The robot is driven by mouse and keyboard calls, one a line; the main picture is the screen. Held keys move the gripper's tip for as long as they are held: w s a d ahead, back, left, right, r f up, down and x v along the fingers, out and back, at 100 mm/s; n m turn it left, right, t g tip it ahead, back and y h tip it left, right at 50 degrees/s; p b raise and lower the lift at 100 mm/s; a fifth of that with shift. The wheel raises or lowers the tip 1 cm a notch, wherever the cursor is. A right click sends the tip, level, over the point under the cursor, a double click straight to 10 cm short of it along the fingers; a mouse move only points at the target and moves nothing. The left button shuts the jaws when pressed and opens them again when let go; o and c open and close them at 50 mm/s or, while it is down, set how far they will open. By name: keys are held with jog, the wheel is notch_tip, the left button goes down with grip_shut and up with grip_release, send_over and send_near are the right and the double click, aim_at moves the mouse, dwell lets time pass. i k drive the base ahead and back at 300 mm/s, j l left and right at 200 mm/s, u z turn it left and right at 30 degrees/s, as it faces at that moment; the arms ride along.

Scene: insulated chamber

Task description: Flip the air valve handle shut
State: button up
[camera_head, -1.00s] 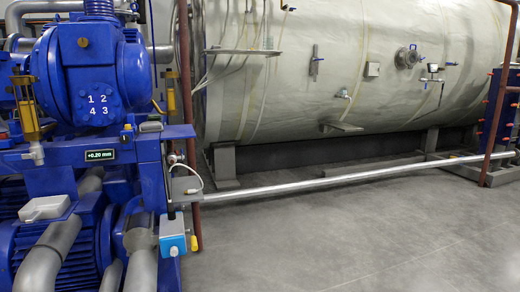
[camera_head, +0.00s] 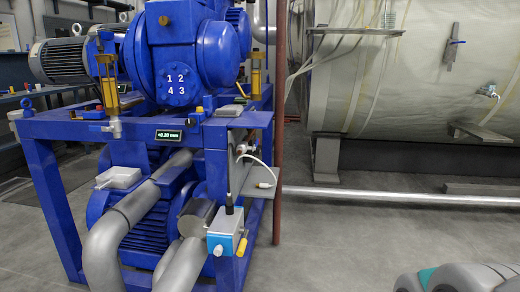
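A third small valve (camera_head: 488,92) with a blue handle is at the tank's right. Whether each is open or shut is too small to tell. My gripper is not in view; a grey and teal part of my arm shows at the bottom right.
The blue pump frame (camera_head: 50,200) with thick grey pipes fills the left and middle. A light-blue box (camera_head: 227,236) sticks out at its front right corner. A brown upright pipe (camera_head: 279,120) and a low silver pipe (camera_head: 400,196) border clear grey floor (camera_head: 340,245).

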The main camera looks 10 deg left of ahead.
aim_at(256, 144)
jog(key=i+l+u, duration=0.3)
jog(key=u, duration=0.15)
jog(key=i+l+u, duration=0.45)
jog(key=k, duration=0.1)
